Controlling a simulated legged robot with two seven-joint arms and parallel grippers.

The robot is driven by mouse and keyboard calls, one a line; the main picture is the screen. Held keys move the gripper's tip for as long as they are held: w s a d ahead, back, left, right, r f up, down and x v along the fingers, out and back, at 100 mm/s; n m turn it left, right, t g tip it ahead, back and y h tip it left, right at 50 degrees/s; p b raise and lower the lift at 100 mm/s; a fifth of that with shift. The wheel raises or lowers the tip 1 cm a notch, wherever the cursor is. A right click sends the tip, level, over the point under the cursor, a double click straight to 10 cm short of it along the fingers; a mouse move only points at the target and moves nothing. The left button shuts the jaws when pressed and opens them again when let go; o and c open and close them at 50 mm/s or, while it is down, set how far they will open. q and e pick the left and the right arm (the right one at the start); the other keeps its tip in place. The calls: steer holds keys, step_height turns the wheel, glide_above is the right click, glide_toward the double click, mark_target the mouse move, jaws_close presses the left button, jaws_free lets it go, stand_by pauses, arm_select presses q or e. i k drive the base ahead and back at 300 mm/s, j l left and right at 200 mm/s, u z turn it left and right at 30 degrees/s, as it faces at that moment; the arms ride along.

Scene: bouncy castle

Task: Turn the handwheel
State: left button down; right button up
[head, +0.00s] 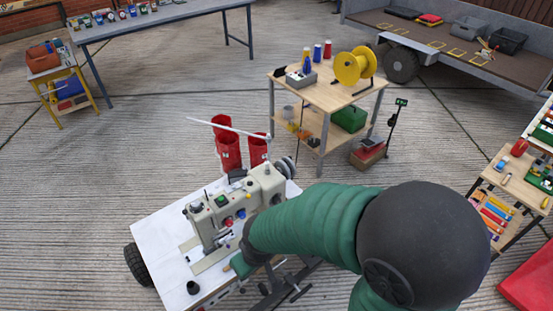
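A cream sewing machine (232,206) stands on a white-topped table (160,232) in the head view. A dark and grey round wheel, which looks like the handwheel (287,168), sits at the machine's upper right end. My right arm, in a green sleeve with a large black joint, comes in from the lower right and reaches across the front of the machine. Its gripper end (246,257) is low at the machine's front right, apart from the wheel. The fingers are too small and covered to read. My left gripper is not in view.
A small black cup (193,287) is at the table's front. A wooden cart (330,95) with a yellow reel (355,66) stands behind. Open concrete floor lies to the left.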

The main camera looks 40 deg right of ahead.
mark_target(280, 165)
steer(key=l, duration=0.55)
steer(key=l+u, duration=0.15)
steer(key=l, duration=0.35)
steer(key=k+l, duration=0.1)
steer(key=l, duration=0.45)
steer(key=k+l+u, duration=0.1)
steer(key=l, duration=0.4)
steer(key=l+u, duration=0.1)
steer(key=l, duration=0.45)
steer(key=k+l, duration=0.15)
steer(key=l, duration=0.9)
steer(key=k+l+u, duration=0.1)
steer(key=l, duration=0.4)
steer(key=i+l+u, duration=0.1)
steer(key=i+l, duration=0.15)
steer(key=i+l+u, duration=0.1)
steer(key=i+l, duration=0.15)
steer(key=l, duration=0.2)
